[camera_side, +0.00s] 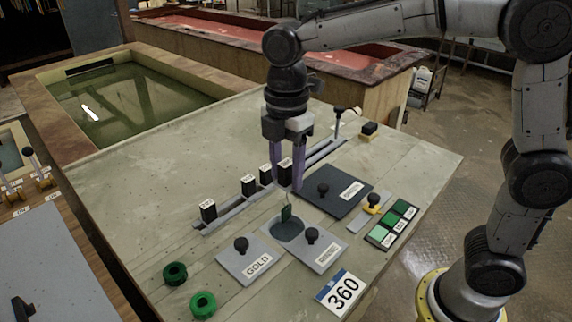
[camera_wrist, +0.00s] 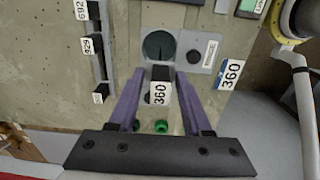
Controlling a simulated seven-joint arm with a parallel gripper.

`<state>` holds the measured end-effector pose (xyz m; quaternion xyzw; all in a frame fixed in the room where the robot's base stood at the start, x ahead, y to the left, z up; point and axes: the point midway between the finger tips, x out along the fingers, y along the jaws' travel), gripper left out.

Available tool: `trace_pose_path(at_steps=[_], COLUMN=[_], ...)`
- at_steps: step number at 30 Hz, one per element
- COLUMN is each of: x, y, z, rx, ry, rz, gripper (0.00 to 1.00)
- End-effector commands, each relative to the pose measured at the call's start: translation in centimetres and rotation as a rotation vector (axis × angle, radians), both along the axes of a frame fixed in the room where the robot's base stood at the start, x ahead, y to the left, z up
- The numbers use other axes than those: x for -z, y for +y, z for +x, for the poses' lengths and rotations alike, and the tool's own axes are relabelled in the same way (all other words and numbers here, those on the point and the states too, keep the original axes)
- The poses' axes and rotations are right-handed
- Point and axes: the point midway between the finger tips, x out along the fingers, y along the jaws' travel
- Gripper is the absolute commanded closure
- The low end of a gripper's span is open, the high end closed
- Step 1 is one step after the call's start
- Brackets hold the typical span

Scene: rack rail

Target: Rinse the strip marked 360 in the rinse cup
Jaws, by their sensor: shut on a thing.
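My gripper (camera_side: 285,186), with purple fingers, is shut on the black block of the strip marked 360 (camera_wrist: 159,93); its white label faces the wrist camera. In the side view, a thin stem leads down from the held block to a small dark green strip end (camera_side: 286,212). This end hangs over the round grey opening of the rinse cup (camera_side: 288,232), also seen in the wrist view (camera_wrist: 159,46). I cannot tell whether its lower edge is inside the cup. The cup's lid (camera_side: 318,258) with a black knob sits just right of the opening.
Other labelled black blocks stand on the rail (camera_side: 228,212) to the left. A plate marked GOLD (camera_side: 258,264), a dark knobbed plate (camera_side: 345,205) and a 360 card (camera_side: 340,292) lie nearby. Two green rings (camera_side: 203,304) lie at the front left. A small yellow-based knob (camera_side: 372,207) is at right.

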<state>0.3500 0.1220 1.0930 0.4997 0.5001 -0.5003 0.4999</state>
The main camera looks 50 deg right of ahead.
Motion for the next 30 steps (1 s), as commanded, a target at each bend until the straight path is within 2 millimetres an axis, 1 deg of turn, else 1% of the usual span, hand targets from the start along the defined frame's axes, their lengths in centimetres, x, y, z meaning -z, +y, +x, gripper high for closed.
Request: trace_pose_path(at_steps=[21,24,30], x=[7.6,8.3,9.1], y=[0.0,0.0,0.0], z=[0.0,0.0,0.0], rx=[0.0,0.0,0.0], ry=[0.002,0.0,0.0], rz=[-0.001,0.0,0.0], gripper=[0.91,0.91,0.91])
